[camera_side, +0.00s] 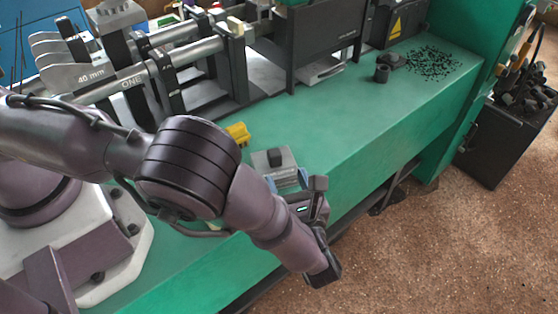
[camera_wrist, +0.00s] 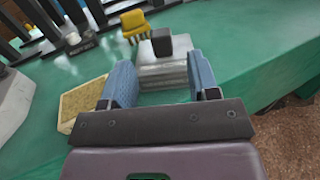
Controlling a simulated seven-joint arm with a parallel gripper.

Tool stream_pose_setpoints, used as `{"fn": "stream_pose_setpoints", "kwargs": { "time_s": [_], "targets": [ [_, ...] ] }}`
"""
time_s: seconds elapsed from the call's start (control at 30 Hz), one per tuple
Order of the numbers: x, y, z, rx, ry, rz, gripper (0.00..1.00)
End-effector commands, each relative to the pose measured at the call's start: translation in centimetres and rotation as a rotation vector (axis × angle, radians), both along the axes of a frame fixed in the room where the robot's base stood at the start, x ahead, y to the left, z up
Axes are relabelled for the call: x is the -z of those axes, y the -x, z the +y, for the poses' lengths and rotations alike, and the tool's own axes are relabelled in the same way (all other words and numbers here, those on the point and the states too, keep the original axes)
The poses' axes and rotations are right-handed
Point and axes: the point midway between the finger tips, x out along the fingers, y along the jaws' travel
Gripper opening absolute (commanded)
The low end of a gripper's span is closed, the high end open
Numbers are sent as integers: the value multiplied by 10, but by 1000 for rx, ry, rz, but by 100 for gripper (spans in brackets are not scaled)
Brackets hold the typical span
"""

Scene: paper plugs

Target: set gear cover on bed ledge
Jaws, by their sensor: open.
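What looks like the gear cover is a grey block (camera_side: 267,165) with a black knob on top, sitting on the green bed ledge (camera_side: 345,115) near its front edge. In the wrist view the grey block (camera_wrist: 163,74) stands upright just ahead of my gripper, between the lines of its two blue fingers. My gripper (camera_side: 287,181) is open, with its blue fingertips close to the near side of the block. I cannot tell whether they touch it. Part of the block's near side is hidden by the fingers.
A yellow part (camera_side: 237,133) stands just behind the block. A tan flat block (camera_wrist: 82,103) lies to the left in the wrist view. Metal bars and a dark machine housing (camera_side: 318,40) stand behind. The ledge to the right is clear up to dark cylinders (camera_side: 382,73) and black pellets (camera_side: 433,64).

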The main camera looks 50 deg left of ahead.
Motion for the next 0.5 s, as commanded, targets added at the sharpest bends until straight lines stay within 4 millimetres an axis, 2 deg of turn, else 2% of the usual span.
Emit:
{"fn": "stream_pose_setpoints", "kwargs": {
  "time_s": [0.1, 0.2, 0.5],
  "targets": [
    [1, 8, -18, 2, 1, 2, 55],
    [0, 11, -27, 1, 1, 0, 55],
    [-1, 13, -32, -5, 4, 1, 55]
  ]
}}
